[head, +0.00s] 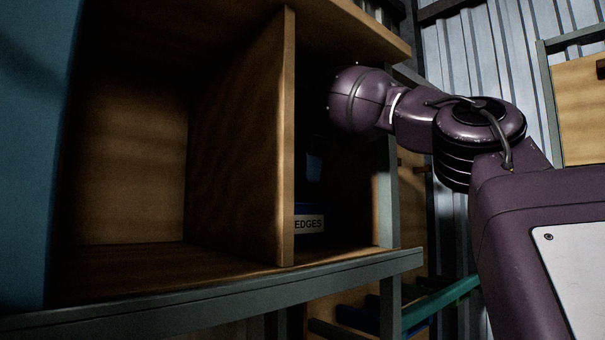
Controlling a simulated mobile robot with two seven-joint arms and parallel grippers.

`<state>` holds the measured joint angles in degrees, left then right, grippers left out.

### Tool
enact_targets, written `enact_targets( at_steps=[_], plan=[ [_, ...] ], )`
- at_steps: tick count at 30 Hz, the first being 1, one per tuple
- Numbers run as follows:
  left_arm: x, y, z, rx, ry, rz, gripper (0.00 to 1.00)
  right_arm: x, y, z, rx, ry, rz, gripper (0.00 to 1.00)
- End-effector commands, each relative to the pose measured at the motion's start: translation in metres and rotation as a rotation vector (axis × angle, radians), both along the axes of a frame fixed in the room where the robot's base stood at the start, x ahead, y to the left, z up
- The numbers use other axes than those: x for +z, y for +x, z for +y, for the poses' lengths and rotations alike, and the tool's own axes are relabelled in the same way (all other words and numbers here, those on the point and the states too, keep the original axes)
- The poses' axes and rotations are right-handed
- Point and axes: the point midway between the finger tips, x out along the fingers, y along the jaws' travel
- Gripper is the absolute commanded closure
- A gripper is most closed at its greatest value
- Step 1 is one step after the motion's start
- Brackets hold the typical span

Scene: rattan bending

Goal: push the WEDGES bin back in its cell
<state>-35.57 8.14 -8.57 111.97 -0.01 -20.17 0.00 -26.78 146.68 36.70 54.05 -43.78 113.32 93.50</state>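The WEDGES bin (308,210) is dark blue and sits low in the right cell of the wooden shelf. Its white label (309,224) shows only "EDGES"; the upright divider hides the bin's left part. Deep shadow hides how far back the bin reaches. My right arm comes in from the right, and its wrist is at the mouth of this cell. My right gripper (313,167) is mostly lost in the dark above the bin; only a small bluish part seems to show. I cannot tell whether it touches the bin or how its fingers stand. My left gripper is out of view.
The wooden divider (288,140) stands close to the left of the bin. The left cell (130,160) is empty. A grey metal rail (220,294) runs along the shelf's front edge. A grey post (388,200) stands at the right cell's right side, and a blue panel (35,130) at the far left.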

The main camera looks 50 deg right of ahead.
Motion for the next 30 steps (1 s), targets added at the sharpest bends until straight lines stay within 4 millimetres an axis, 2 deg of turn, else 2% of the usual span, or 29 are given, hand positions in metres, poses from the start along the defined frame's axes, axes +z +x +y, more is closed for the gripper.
enact_targets(
  at_steps=[8,24,30],
  plan=[
    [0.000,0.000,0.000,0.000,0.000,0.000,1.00,-0.009,0.000,0.001,0.002,-0.003,0.000,0.65],
    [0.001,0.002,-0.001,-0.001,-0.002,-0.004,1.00,-0.064,0.000,0.000,0.001,-0.001,0.001,0.65],
    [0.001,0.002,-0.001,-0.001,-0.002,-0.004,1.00,-0.074,0.000,0.000,0.000,0.000,0.000,0.65]
  ],
)
